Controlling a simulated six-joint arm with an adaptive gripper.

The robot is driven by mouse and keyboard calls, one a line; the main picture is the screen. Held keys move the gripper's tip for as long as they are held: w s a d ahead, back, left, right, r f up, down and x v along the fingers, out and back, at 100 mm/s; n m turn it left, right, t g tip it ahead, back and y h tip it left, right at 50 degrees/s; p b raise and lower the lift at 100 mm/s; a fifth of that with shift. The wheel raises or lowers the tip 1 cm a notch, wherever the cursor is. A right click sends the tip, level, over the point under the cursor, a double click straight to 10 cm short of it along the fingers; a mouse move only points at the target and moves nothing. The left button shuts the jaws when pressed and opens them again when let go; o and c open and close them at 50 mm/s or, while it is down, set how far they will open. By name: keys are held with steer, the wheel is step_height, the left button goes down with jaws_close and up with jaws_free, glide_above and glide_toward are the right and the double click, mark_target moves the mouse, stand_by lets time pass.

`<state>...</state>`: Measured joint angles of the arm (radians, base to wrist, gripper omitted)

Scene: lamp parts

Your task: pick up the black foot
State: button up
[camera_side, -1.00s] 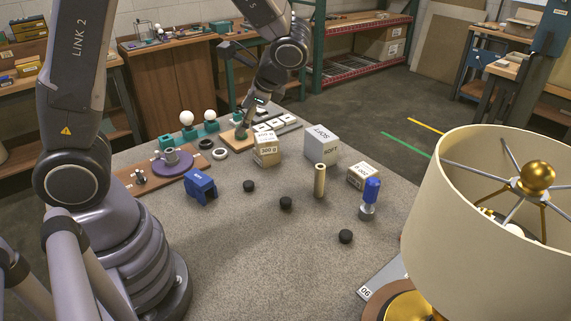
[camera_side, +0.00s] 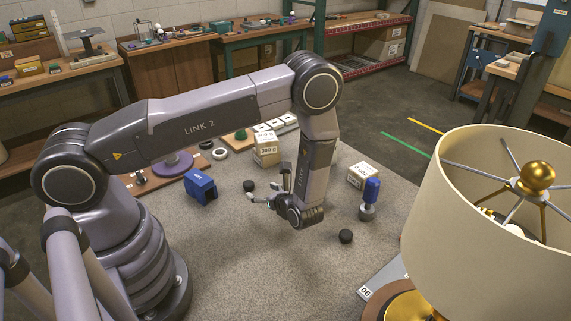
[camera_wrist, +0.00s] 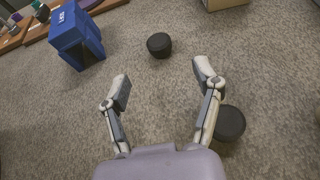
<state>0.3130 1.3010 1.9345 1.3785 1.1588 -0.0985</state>
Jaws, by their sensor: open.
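The blue block (camera_side: 201,187) stands left of the feet. A 300 g box (camera_side: 266,150), another small box (camera_side: 362,174) and a blue-topped part (camera_side: 369,200) stand around. A large lampshade (camera_side: 480,220) fills the right. The front mat is clear.

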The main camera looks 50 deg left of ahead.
mark_target(250, 185)
steer(key=x, duration=0.8)
steer(key=shift+s+a, duration=0.15)
steer(key=shift+a, duration=0.1)
steer(key=c, duration=1)
